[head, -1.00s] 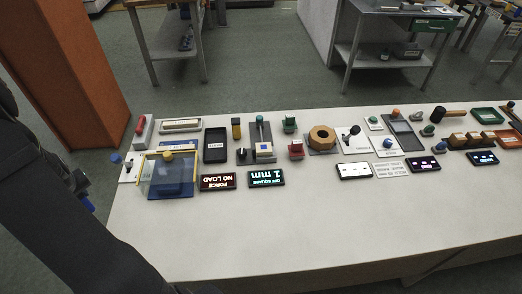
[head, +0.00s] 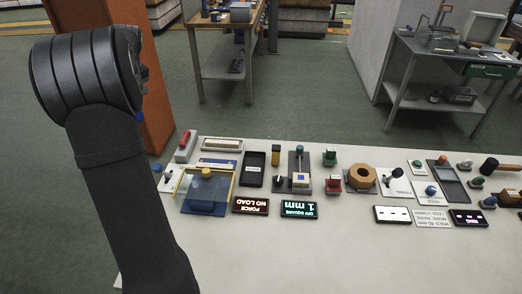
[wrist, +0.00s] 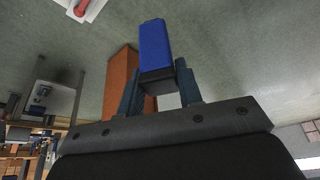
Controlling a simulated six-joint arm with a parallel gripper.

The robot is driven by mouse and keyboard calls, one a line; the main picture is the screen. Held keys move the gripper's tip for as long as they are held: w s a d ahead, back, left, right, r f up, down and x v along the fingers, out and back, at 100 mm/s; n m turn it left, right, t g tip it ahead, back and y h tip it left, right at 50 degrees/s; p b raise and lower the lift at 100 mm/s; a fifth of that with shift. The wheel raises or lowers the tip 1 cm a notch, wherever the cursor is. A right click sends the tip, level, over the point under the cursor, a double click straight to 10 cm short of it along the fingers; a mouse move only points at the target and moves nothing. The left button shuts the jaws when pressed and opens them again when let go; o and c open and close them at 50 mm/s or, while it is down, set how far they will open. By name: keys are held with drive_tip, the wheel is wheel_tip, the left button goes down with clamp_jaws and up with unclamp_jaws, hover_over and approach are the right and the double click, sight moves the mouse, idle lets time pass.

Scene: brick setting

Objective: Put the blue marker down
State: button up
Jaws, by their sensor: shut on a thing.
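The blue marker (wrist: 154,42) is a blue block with a dark lower end, seen close up in the wrist view. My gripper (wrist: 158,82) is shut on its dark end, with one finger on each side, and the blue part points away from the gripper. The marker is clear of any surface in the wrist view, with floor and an orange column behind it. In the head view my arm hides nearly all of the gripper and the marker.
The pale table (head: 330,255) has a bare front half. Its back half holds a blue-based clear box (head: 205,208), a black tray (head: 253,168), a hexagonal wooden piece (head: 361,178) and two lit displays, a red-lettered one (head: 250,205) and a green-lettered one (head: 299,208). An orange column (head: 155,110) stands behind.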

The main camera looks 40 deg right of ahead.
drive_tip(key=s+d+f+m+h, duration=0.1)
drive_tip(key=s+d+f+m, duration=0.3)
drive_tip(key=d, duration=0.8)
drive_tip(key=s+d+f+m+h, duration=0.15)
drive_tip(key=s+d+f, duration=0.4)
drive_tip(key=d, duration=0.75)
drive_tip(key=s+d+f+m+h, duration=0.15)
drive_tip(key=s+d+m, duration=0.35)
drive_tip(key=d, duration=0.7)
drive_tip(key=s+d+f+m+g, duration=0.1)
drive_tip(key=s+d+f, duration=0.2)
drive_tip(key=s+d, duration=0.3)
drive_tip(key=s+d+f+m, duration=0.1)
drive_tip(key=s+d+f, duration=0.2)
drive_tip(key=s+d, duration=0.35)
drive_tip(key=shift+h, duration=0.3)
drive_tip(key=shift+w+a+f, duration=0.45)
drive_tip(key=shift+w+f, duration=1.2)
drive_tip(key=shift+f, duration=0.1)
drive_tip(key=shift+w+a+f, duration=0.5)
drive_tip(key=shift+w+f, duration=1.15)
drive_tip(key=shift+f, duration=0.15)
drive_tip(key=shift+w+a+f, duration=0.45)
drive_tip(key=shift+w+f, duration=1.2)
drive_tip(key=shift+f, duration=0.1)
drive_tip(key=shift+f, duration=0.15)
drive_tip(key=o, duration=0.8)
